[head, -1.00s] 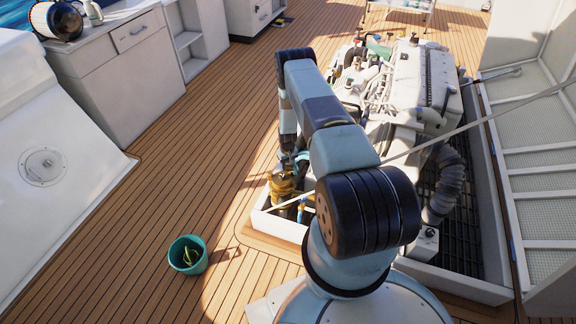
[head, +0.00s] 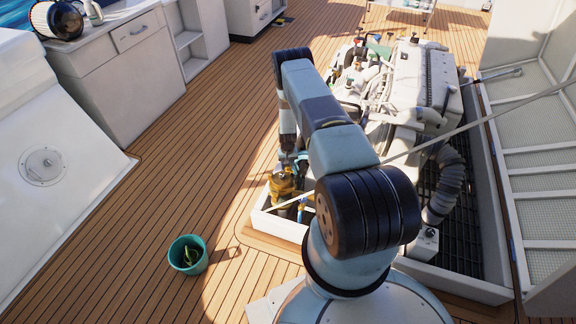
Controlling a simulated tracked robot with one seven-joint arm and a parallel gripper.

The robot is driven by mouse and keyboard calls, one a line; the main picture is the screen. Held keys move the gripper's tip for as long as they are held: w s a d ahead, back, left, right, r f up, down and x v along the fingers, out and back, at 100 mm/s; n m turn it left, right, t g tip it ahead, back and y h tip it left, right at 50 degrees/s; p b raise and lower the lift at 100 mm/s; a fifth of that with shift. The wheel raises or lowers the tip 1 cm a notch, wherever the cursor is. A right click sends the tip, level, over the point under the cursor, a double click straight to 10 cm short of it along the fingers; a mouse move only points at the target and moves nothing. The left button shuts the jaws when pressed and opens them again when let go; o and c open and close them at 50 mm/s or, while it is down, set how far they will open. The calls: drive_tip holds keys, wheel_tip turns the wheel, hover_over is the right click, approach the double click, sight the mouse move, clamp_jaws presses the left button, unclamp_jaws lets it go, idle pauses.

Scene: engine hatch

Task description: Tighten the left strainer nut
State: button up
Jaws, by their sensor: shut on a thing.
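The brass-coloured strainer (head: 284,188) stands in the near left corner of the open engine hatch. My arm reaches over it from the right and bends down. My gripper (head: 289,170) is at the top of the strainer, small and partly hidden by shadow. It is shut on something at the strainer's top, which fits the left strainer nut. The nut itself is too small and covered to make out.
The white engine (head: 425,80) fills the back of the hatch. A pale rod (head: 470,125) slants across the hatch in front of the raised lid (head: 530,150). A teal bucket (head: 188,255) stands on the open wooden deck at the left.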

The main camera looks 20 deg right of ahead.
drive_tip(key=m, duration=1)
drive_tip(key=shift+m, duration=2.3)
drive_tip(key=o, duration=1.1)
drive_tip(key=shift+c, duration=0.2)
wheel_tip(320, 180, up, 14)
drive_tip(key=shift+f, duration=0.2)
drive_tip(key=shift+r, duration=0.1)
